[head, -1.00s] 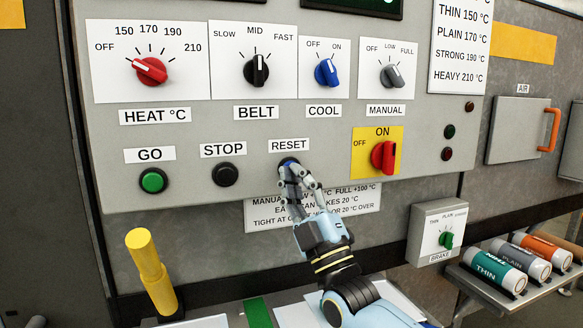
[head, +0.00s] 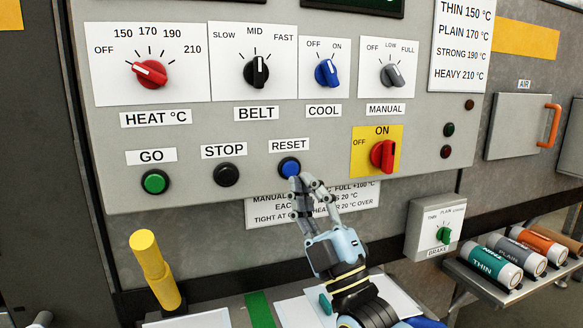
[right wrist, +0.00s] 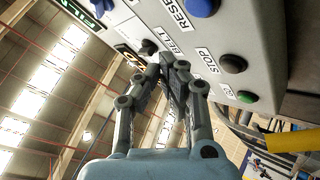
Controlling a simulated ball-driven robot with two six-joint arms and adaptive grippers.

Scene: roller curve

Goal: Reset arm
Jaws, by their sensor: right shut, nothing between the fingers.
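The blue RESET button (head: 289,167) is on the grey control panel (head: 300,115), under its RESET label. It also shows at the top of the right wrist view (right wrist: 200,6). My right gripper (head: 297,183) is shut and empty, with its fingertips just below the button in the head view. In the right wrist view the shut fingertips (right wrist: 174,62) meet in front of the panel side, apart from the button. The black STOP button (head: 227,174) and green GO button (head: 155,181) are to the left. My left gripper is not in view.
A yellow post (head: 155,268) stands at lower left. A brake box (head: 435,229) with a green knob hangs at right, beside a shelf of labelled rolls (head: 491,266). Knobs for heat (head: 150,73), belt, cool and manual line the panel above.

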